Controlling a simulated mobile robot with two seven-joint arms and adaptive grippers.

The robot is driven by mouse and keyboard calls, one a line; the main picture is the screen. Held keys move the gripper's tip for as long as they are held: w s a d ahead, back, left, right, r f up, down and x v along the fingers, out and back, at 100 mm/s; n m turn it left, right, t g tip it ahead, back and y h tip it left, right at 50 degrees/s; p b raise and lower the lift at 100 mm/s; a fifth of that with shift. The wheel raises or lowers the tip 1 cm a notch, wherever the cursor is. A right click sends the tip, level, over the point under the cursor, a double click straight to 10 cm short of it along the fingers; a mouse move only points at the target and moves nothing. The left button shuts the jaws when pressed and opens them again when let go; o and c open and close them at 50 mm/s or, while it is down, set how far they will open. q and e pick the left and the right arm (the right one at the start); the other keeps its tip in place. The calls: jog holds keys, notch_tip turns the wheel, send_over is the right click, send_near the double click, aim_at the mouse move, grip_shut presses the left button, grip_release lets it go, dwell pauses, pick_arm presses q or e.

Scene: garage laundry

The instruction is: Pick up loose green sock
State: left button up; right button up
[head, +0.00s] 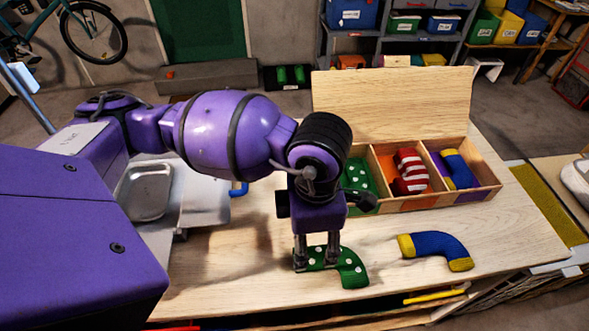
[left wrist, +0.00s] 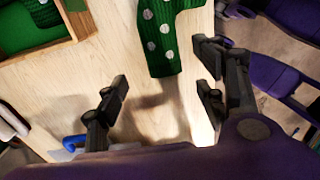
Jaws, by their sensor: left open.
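The loose green sock with white dots (head: 350,272) lies on the wooden tabletop near its front edge. My left gripper (head: 316,258) points down over the cuff end of this sock, its fingers partly hiding it. In the left wrist view the green sock (left wrist: 168,35) extends in from the top, its near end between and beyond the spread fingers of my left gripper (left wrist: 163,80). The gripper is open and empty. I cannot tell whether the fingers touch the sock. My right gripper is not in view.
An open wooden box (head: 487,193) behind has compartments holding a green dotted sock (head: 358,177), a red-and-white striped sock (head: 410,170) and a blue-and-yellow sock (head: 458,168). A loose blue-and-yellow sock (head: 437,246) lies to the right. A metal tray (head: 147,190) is at left.

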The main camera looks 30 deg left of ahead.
aim_at(312, 256)
pick_arm(q)
jog(key=f, duration=0.7)
jog(key=shift+d, duration=0.25)
jog(key=shift+w+r, duration=0.1)
jog(key=c, duration=1.2)
